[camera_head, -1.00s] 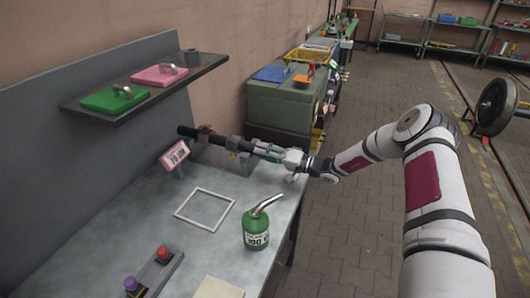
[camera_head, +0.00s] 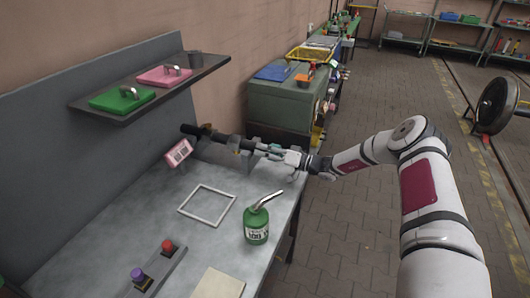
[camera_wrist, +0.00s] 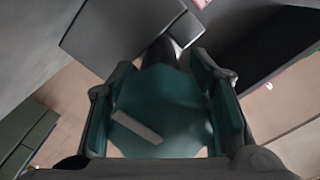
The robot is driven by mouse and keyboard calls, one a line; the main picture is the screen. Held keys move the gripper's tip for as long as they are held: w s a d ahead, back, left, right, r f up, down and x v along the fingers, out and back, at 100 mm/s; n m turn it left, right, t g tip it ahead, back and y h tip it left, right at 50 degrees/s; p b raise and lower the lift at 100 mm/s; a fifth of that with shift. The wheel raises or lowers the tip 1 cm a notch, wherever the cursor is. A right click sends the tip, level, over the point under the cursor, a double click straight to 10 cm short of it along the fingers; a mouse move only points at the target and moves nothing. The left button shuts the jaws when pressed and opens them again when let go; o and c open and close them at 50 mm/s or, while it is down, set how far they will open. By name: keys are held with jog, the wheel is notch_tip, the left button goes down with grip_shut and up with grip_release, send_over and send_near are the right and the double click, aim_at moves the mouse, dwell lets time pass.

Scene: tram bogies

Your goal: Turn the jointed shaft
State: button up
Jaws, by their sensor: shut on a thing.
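The dark jointed shaft (camera_head: 222,136) lies across the back right part of the bench, held up on a grey support. It has a brownish joint along its length. My gripper (camera_head: 272,152) is at the shaft's right end, the end nearest my arm. In the wrist view my gripper (camera_wrist: 165,100) has its two teal-padded fingers closed on either side of a teal end piece (camera_wrist: 175,95) with a pale bar-shaped mark. A dark rod and a grey block (camera_wrist: 120,35) show beyond it. The far part of the shaft is hidden in the wrist view.
A pink-framed sign (camera_head: 179,152) stands by the shaft. A white square frame (camera_head: 207,205), a green oil can (camera_head: 256,225) and a button box (camera_head: 154,270) are on the bench. A shelf (camera_head: 150,92) with green and pink plates hangs above.

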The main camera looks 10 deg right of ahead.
jog(key=shift+s+d+f, duration=0.1)
jog(key=shift+f, duration=0.15)
jog(key=o, duration=0.8)
jog(key=shift+o, duration=0.2)
jog(key=shift+r, duration=0.1)
jog(key=v, duration=1.2)
